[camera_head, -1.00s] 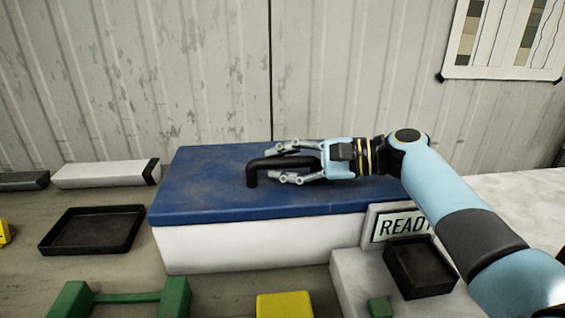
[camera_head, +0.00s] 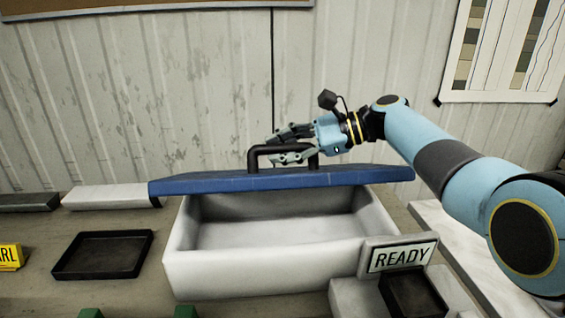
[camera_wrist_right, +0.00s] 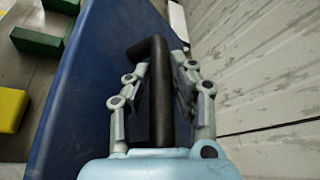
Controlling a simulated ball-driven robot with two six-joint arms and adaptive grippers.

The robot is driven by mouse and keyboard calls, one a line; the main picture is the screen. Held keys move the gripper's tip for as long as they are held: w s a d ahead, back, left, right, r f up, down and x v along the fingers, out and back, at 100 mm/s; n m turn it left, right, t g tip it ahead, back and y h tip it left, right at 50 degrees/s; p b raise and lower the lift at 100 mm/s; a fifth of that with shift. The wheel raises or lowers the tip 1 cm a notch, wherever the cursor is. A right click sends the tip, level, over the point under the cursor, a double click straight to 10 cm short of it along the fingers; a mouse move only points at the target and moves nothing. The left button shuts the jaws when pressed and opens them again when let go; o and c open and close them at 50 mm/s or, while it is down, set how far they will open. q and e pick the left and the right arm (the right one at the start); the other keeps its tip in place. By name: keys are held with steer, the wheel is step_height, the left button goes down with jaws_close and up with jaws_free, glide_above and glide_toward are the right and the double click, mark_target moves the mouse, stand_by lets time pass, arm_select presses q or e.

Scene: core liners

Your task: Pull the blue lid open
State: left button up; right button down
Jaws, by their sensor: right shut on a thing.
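The blue lid (camera_head: 340,177) is raised above a white box (camera_head: 270,262), and its front edge stands clear of the rim. The inside of the box shows and looks empty. A black handle (camera_head: 252,160) stands on top of the lid. My right gripper (camera_head: 282,147) is shut on the handle from the right side. In the right wrist view, the handle (camera_wrist_right: 160,95) lies between the two fingers, with the blue lid (camera_wrist_right: 85,80) beneath. The back edge of the lid is hidden. My left gripper is not in view.
A READY sign (camera_head: 402,257) and a small black tray (camera_head: 412,293) stand at the box's front right. A larger black tray (camera_head: 103,254) lies left of it. A pale block (camera_head: 112,196) lies near the lid's left end. The corrugated wall (camera_head: 200,90) is close behind.

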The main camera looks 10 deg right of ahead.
steer(key=shift+w+r+b, duration=0.5)
steer(key=shift+w+r, duration=0.45)
steer(key=shift+w, duration=0.2)
steer(key=c, duration=1.2)
jaws_free()
steer(key=shift+o, duration=0.2)
steer(key=v, duration=1.2)
steer(key=shift+w+f, duration=0.1)
